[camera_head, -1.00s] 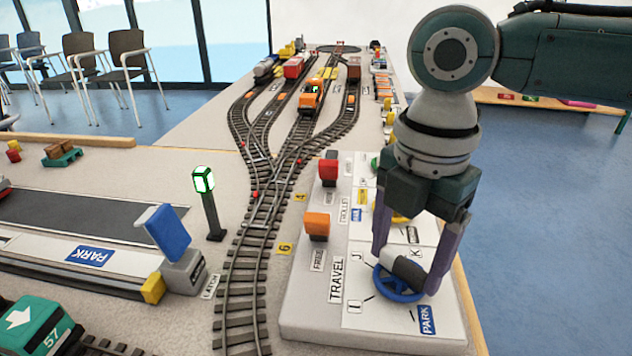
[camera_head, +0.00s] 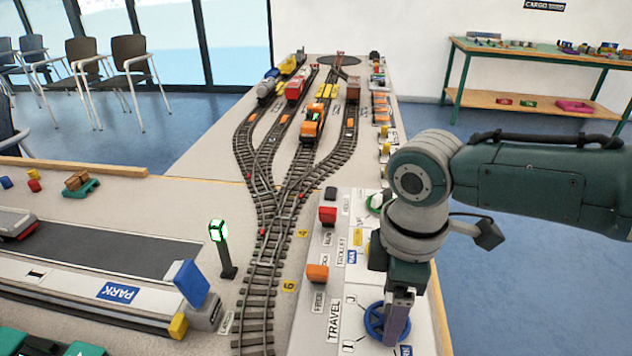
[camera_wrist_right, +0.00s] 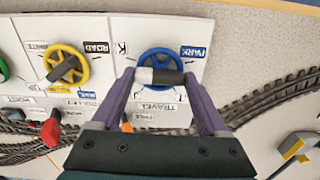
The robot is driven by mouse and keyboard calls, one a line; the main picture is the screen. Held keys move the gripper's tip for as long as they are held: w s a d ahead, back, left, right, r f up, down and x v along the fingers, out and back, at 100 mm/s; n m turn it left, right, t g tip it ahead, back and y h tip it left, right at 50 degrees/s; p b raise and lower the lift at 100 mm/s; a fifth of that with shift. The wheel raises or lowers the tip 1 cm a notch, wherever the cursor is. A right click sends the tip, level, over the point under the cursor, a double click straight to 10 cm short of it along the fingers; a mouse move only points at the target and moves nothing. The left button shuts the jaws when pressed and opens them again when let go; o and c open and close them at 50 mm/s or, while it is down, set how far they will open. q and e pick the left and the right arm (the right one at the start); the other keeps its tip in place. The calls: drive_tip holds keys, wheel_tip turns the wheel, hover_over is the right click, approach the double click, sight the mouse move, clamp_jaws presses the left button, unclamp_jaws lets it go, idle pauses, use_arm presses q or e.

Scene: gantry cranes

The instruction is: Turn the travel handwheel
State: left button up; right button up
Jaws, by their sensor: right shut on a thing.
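The blue travel handwheel (camera_head: 373,319) sits on the white panel beside the "TRAVEL" label. In the right wrist view the blue handwheel (camera_wrist_right: 160,55) shows a grey-and-black crossbar (camera_wrist_right: 158,76) over its hub. My right gripper (camera_head: 397,318) is down over the wheel and hides its right part. In the right wrist view the purple fingers of my right gripper (camera_wrist_right: 160,76) are at the two ends of the crossbar and shut on it. My left gripper is not in view.
A yellow handwheel (camera_wrist_right: 65,66) is beside the blue one. An orange switch (camera_head: 317,273) and a red switch (camera_head: 327,215) stand on the panel. Rail tracks (camera_head: 262,283) run left of the panel.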

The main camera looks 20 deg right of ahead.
drive_tip(key=shift+a+m+p, duration=0.1)
drive_tip(key=shift+m+p, duration=0.45)
drive_tip(key=shift+m, duration=0.65)
drive_tip(key=o, duration=1.2)
drive_tip(key=shift+o, duration=0.2)
wheel_tip(320, 180, up, 10)
drive_tip(key=p, duration=0.3)
drive_tip(key=shift+p, duration=0.3)
